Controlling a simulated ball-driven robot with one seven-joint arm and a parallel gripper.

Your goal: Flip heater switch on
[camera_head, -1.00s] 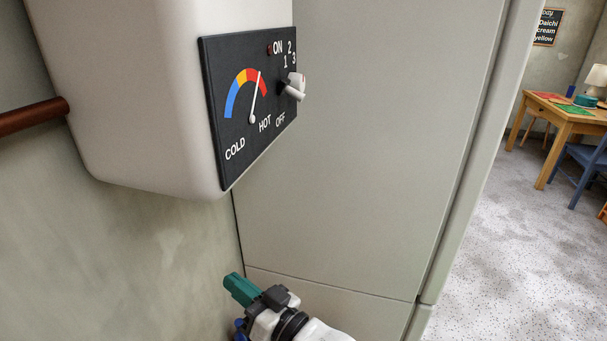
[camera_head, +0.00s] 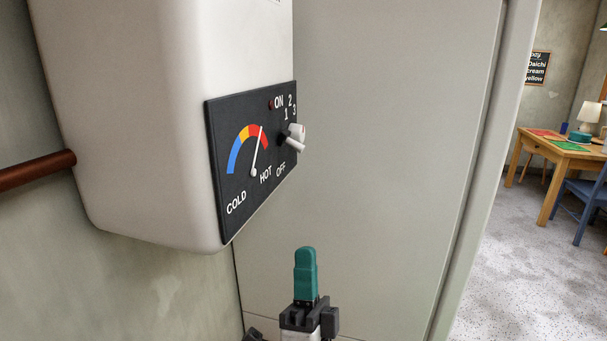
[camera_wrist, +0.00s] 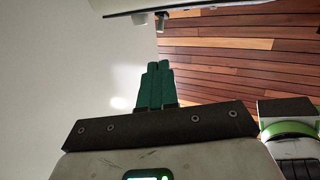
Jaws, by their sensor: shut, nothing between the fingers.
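The heater (camera_head: 150,130) is a white box on the wall, with a black control panel (camera_head: 225,200) on its front. The white switch knob (camera_head: 295,138) sticks out at the panel's right side, among the marks ON, 1, 2, 3 and OFF. A small dark red lamp (camera_head: 271,104) sits by ON. The knob's exact setting is hard to tell. My gripper (camera_head: 305,253) points upward below the knob, apart from it, with its green fingers together and empty. The fingers also show in the wrist view (camera_wrist: 158,68).
A tall pale grey-green panel (camera_head: 390,150) stands right of the heater. A copper pipe (camera_head: 35,170) enters the heater's left side. A wooden table (camera_head: 560,155) and blue chair (camera_head: 585,205) stand far right. The wrist view shows wooden boards (camera_wrist: 230,60) and a pale edge above the fingers.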

